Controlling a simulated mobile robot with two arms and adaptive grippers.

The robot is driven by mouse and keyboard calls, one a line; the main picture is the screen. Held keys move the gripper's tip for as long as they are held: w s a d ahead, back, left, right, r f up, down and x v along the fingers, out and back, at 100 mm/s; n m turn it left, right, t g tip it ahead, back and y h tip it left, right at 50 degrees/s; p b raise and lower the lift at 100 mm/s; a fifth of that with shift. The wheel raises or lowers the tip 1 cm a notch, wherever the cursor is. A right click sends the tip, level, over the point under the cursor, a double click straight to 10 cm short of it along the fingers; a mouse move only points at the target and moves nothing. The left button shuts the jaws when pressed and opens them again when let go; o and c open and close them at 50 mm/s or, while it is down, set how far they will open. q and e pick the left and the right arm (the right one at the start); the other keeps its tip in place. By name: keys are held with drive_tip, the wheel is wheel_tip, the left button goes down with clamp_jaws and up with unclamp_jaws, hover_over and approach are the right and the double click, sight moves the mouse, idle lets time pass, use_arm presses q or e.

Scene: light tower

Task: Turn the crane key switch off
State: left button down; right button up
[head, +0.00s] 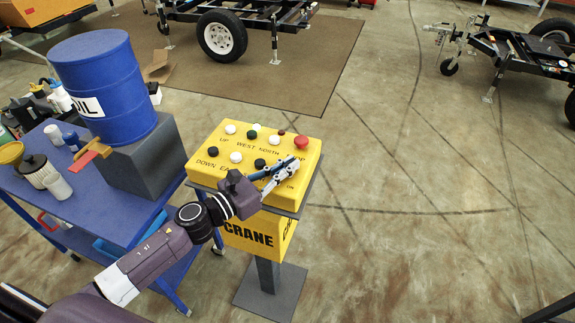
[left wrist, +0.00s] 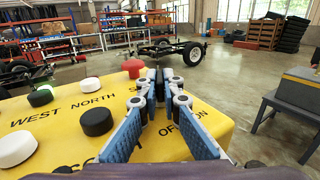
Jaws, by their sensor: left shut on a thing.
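The yellow crane control box (head: 215,155) stands on a grey pedestal, with buttons and printed labels on its top. My left gripper (head: 288,168) reaches over the box's right side, near the "ON" label. In the left wrist view its fingers (left wrist: 160,90) close together on a small dark piece at the "OFF" and "ON" labels, which I take to be the key switch. The fingers hide most of it, so I cannot tell which way it is turned. The red button (head: 302,142) is just beyond the fingertips. My right gripper is not in view.
A blue cart (head: 113,213) stands left of the box, carrying a blue oil drum (head: 105,80) on a grey block, a funnel and several bottles. Trailer frames (head: 510,50) stand at the back. The floor right of the box is clear.

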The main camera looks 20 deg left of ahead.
use_arm(q)
drive_tip(key=shift+n+y, duration=0.3)
drive_tip(key=shift+y, duration=0.1)
drive_tip(key=n+t+y, duration=0.1)
drive_tip(key=n+y+p, duration=0.1)
drive_tip(key=shift+s+d+r+t+y, duration=0.1)
drive_tip(key=shift+d+t+y, duration=0.05)
drive_tip(key=shift+t+y, duration=0.25)
drive_tip(key=n+y, duration=0.2)
drive_tip(key=y, duration=0.2)
drive_tip(key=shift+n+t, duration=0.4)
drive_tip(key=n+y, duration=0.2)
drive_tip(key=y, duration=0.2)
drive_tip(key=shift+d+n, duration=0.1)
drive_tip(key=shift+n, duration=0.2)
drive_tip(key=shift+n+g+y+b, duration=0.5)
drive_tip(key=shift+n+y, duration=0.4)
drive_tip(key=shift+y, duration=0.55)
drive_tip(key=shift+n+g+y+b, duration=0.45)
drive_tip(key=shift+n+y, duration=0.45)
drive_tip(key=shift+y, duration=0.85)
